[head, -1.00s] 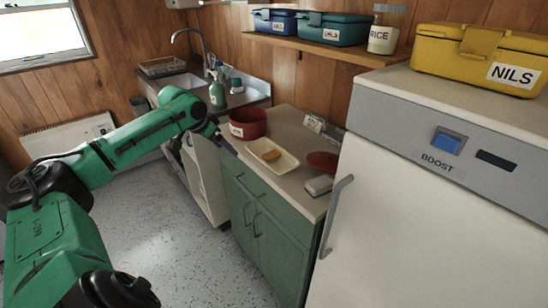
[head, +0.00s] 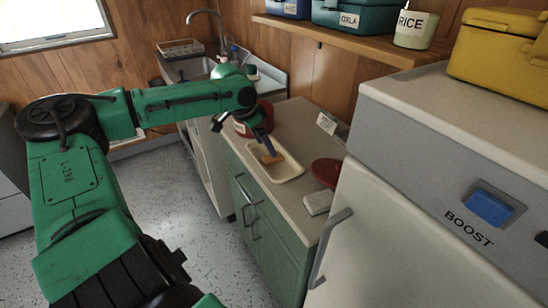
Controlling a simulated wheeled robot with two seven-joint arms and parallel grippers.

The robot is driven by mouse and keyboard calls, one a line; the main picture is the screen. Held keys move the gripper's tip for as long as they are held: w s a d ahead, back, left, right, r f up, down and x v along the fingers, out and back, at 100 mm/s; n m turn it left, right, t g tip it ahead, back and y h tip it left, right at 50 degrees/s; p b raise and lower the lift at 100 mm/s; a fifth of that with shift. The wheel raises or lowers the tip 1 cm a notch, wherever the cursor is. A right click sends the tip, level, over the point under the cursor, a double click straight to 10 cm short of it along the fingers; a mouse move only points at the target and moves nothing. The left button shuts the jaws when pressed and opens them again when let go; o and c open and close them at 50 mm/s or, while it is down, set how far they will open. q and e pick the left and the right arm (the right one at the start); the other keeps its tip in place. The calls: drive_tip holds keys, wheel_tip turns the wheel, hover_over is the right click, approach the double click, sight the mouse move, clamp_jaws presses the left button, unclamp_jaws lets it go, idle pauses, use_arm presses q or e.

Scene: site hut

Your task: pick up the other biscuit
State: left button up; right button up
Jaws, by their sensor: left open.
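A brown biscuit (head: 272,158) lies in a shallow cream tray (head: 288,177) on the counter. My left gripper (head: 269,151) reaches down over the tray, with its fingertips right at the biscuit. The gripper is open; its fingers hide part of the biscuit, and I cannot tell whether they touch it. No second biscuit can be made out. My right gripper is not in view.
A red pot (head: 267,115) stands behind the tray, partly hidden by my left arm. A red round lid or plate (head: 325,170) and a pale block (head: 317,203) lie to the right. The white fridge (head: 400,250) bounds the counter.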

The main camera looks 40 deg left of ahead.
sight(270, 158)
use_arm(q)
drive_tip(key=shift+w+f, duration=0.1)
drive_tip(key=shift+f, duration=0.45)
drive_tip(key=x, duration=0.3)
drive_tip(key=shift+f, duration=0.2)
drive_tip(key=shift+w+d+f, duration=0.1)
drive_tip(key=shift+w+f, duration=0.2)
drive_tip(key=shift+w, duration=0.05)
drive_tip(key=shift+s+r, duration=0.1)
drive_tip(key=shift+c, duration=1.2)
clamp_jaws()
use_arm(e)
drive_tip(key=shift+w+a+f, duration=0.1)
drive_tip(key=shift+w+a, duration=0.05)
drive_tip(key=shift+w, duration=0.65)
